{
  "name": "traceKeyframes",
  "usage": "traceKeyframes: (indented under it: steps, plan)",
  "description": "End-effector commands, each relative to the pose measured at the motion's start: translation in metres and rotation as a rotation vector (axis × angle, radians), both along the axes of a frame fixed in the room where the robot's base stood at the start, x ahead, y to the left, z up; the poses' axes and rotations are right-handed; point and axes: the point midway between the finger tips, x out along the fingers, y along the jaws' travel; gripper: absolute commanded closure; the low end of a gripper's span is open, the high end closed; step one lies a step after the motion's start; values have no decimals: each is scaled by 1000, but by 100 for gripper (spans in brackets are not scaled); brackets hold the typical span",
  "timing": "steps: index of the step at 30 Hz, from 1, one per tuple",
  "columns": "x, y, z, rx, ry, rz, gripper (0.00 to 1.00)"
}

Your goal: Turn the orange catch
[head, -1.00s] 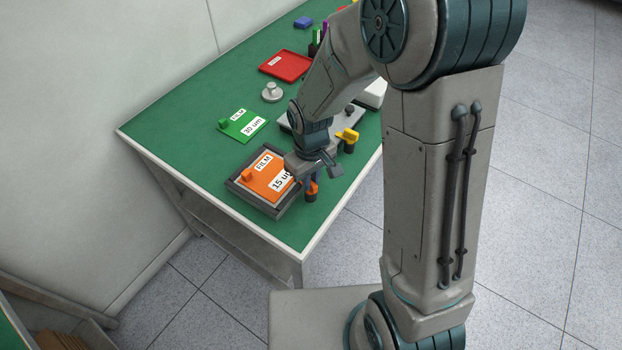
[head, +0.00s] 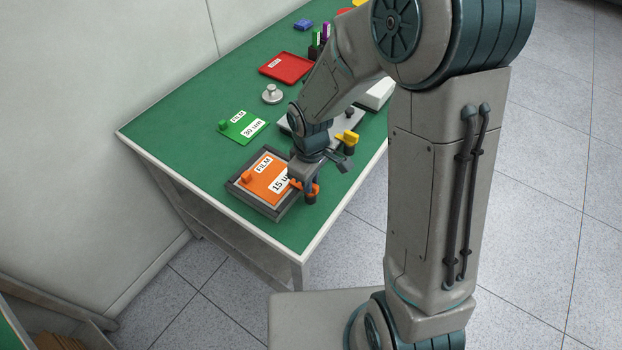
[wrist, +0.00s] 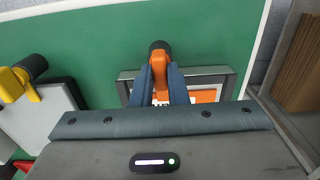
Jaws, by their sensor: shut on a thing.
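The orange catch (head: 315,188) sits on a dark post at the right side of a grey frame (head: 236,188). An orange film plate (head: 262,197) labelled "FILM 15 um" lies inside the frame. My gripper (head: 308,192) is shut on the catch, fingers pointing down. In the wrist view the catch (wrist: 159,62) is between the two blue-grey fingers, its arm pointing from the post toward the frame. The fingers hide part of the catch and frame, so I cannot tell exactly how far it overlaps the plate.
A yellow catch (head: 348,137) stands on a post beside a grey plate behind my gripper. A green film plate (head: 243,126), a silver knobbed weight (head: 272,94) and a red tray (head: 287,66) lie farther back. The green table's front left is clear.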

Motion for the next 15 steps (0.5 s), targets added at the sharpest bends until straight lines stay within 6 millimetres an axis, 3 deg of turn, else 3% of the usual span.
traceKeyframes:
  steps: [3,4,6,15]
  plan:
    - [1,1,1,1,-3,3,100]
    - [1,1,1,1,-3,3,81]
    - [1,1,1,0,-3,3,65]
    - [0,0,2,0,-1,0,65]
